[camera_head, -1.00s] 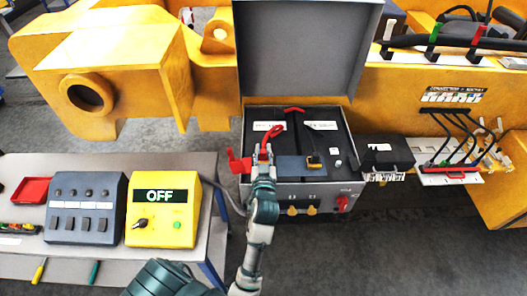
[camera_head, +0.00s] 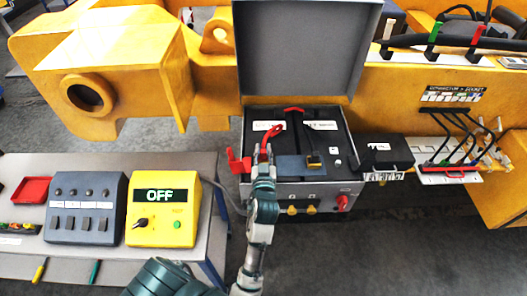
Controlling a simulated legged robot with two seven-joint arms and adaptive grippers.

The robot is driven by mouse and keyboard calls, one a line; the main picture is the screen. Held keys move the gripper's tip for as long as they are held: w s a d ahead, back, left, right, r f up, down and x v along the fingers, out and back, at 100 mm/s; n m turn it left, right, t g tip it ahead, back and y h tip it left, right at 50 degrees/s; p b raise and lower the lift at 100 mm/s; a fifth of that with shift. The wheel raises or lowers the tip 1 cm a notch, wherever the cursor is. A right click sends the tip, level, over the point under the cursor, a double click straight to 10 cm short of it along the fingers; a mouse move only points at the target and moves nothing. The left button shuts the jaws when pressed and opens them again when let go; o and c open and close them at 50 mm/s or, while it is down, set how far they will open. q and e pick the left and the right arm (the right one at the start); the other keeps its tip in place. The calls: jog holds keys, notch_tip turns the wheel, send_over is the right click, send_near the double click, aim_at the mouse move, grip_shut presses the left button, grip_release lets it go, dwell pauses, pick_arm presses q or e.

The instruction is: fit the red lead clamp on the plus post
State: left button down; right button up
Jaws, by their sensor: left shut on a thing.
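The battery box (camera_head: 349,178) stands open at the centre, its grey lid (camera_head: 303,45) raised behind it. Inside, a red lead (camera_head: 272,134) curves down to my left gripper (camera_head: 264,158). The gripper is at the front left of the box, shut on the red lead clamp, which is mostly hidden by the fingers. The plus post cannot be made out, and I cannot tell whether the clamp touches it. A red part (camera_head: 237,160) sits at the box's left edge beside the gripper. My right gripper is not in view.
A yellow unit reading OFF (camera_head: 162,210) and a grey switch box (camera_head: 85,208) stand on the left bench with a red tray (camera_head: 32,190). A black box (camera_head: 386,153) and a connector panel (camera_head: 452,176) are at right. Large yellow castings (camera_head: 150,50) stand behind.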

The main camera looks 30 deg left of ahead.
aim_at(263, 151)
pick_arm(q)
jog(key=shift+f+b, duration=0.9)
jog(key=shift+f, duration=0.3)
jog(key=c, duration=0.9)
grip_release()
notch_tip(263, 151, up, 10)
jog(key=shift+f, duration=0.15)
